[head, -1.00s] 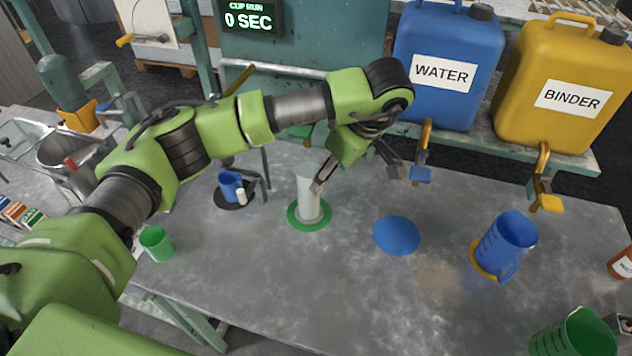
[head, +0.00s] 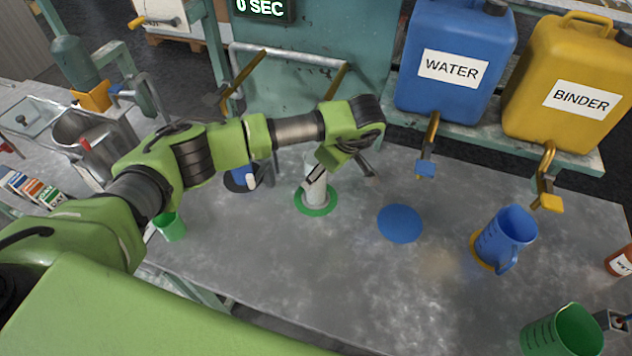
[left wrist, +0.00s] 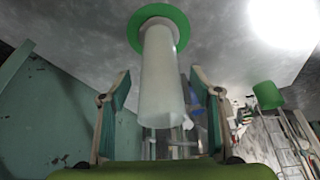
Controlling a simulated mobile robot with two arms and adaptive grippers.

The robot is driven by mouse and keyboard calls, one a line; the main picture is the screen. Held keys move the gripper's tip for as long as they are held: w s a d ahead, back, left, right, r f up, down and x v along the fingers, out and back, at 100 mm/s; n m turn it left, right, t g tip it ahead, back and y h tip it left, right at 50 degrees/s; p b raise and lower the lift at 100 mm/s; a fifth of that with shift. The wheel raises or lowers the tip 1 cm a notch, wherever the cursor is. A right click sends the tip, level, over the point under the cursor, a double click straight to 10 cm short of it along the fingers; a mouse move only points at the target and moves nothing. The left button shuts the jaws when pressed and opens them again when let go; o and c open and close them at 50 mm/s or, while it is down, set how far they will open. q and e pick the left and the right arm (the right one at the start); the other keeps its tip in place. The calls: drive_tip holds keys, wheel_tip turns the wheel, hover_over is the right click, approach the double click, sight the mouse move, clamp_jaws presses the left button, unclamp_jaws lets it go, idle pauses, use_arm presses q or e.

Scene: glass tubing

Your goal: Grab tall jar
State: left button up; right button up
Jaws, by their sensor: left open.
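The tall jar (head: 318,188) is a whitish, translucent cylinder standing upright on a green round mat (head: 305,205). My left gripper (head: 342,172) is open at the jar's upper part. In the head view one finger overlaps the jar and the other is to its right. In the left wrist view the jar (left wrist: 161,80) appears between the two spread fingers (left wrist: 160,92), with a gap on each side. The arm hides part of the jar's top in the head view. My right gripper is not in view.
A blue cup (head: 240,180) stands left of the jar, and a green cup (head: 170,227) nearer me. A flat blue disc (head: 400,224) and a blue jug (head: 505,236) are to the right. Water (head: 450,60) and binder (head: 570,90) containers with taps stand behind.

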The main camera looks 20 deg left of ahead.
use_arm(q)
drive_tip(key=x, duration=0.2)
drive_tip(key=shift+w+a+f, duration=0.1)
drive_tip(key=shift+a+f, duration=0.15)
drive_tip(key=shift+f, duration=0.05)
clamp_jaws()
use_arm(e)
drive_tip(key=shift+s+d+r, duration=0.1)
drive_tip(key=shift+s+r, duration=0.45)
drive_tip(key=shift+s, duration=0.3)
use_arm(q)
drive_tip(key=shift+r, duration=0.1)
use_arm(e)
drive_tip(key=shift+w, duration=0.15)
